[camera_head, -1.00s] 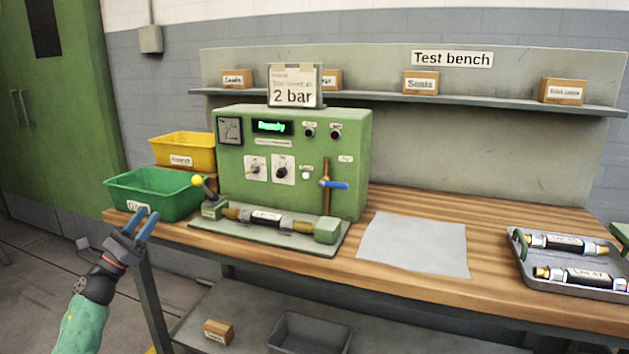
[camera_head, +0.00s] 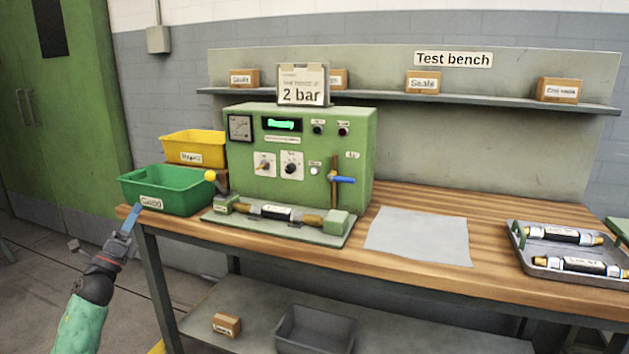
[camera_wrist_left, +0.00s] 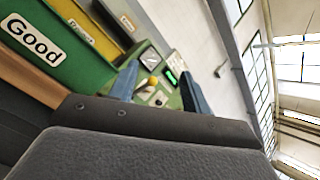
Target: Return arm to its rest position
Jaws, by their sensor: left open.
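My left gripper (camera_head: 130,220) is at the left end of the bench, in front of and below the green bin, apart from it. Its blue fingers (camera_wrist_left: 160,88) are open and empty in the left wrist view. The green test unit (camera_head: 300,155) stands on the bench with its display lit. A black and brass cylinder (camera_head: 275,213) lies in the unit's front fixture, beside a lever with a yellow knob (camera_head: 210,176). My right gripper is not in view.
A green bin labelled Good (camera_head: 165,193) and a yellow bin (camera_head: 195,147) stand at the bench's left end. A grey sheet (camera_head: 418,236) lies mid-bench. A tray (camera_head: 555,273) with two cylinders is at the right. Floor left of the bench is clear.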

